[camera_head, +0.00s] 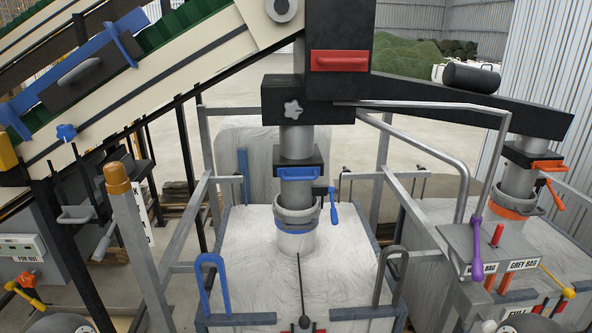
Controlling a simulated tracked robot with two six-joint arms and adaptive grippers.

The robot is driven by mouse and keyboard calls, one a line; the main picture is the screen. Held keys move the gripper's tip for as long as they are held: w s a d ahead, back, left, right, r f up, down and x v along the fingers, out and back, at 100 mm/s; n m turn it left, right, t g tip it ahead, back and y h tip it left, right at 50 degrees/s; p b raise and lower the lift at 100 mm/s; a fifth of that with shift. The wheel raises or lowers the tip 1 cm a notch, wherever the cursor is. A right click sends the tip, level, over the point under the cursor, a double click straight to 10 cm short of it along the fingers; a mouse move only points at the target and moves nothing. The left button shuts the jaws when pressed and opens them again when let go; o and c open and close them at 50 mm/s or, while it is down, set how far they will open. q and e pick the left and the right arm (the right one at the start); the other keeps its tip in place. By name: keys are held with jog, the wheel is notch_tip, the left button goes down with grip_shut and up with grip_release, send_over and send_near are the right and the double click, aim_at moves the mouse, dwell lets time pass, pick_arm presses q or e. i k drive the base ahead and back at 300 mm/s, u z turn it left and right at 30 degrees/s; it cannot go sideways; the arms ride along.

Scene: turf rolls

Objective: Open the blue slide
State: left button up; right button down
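The blue slide (299,174) is a blue handle bar on the front of a black housing, on the grey vertical spout below the black chute. The handle sits close against the housing, and I cannot tell how far the slide is drawn out. A blue lever (333,206) hangs at the right of the clamp ring just below. Under the ring, the spout has a blue band and enters the neck of a large white bag (255,262). Neither of my grippers shows; only rounded grey parts, probably of my arms, show at the bottom corners.
A red-handled slide (341,61) is on the black chute above. A second spout with an orange slide (549,166) stands at the right. Grey rails (430,148), a post with an orange cap (117,178), and blue and grey hooks surround the bag. A conveyor crosses the upper left.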

aim_at(286, 174)
jog(key=z, duration=0.2)
jog(key=i, duration=0.6)
jog(key=u, duration=1.15)
jog(key=k, duration=1.3)
jog(key=z, duration=0.3)
jog(key=i, duration=1)
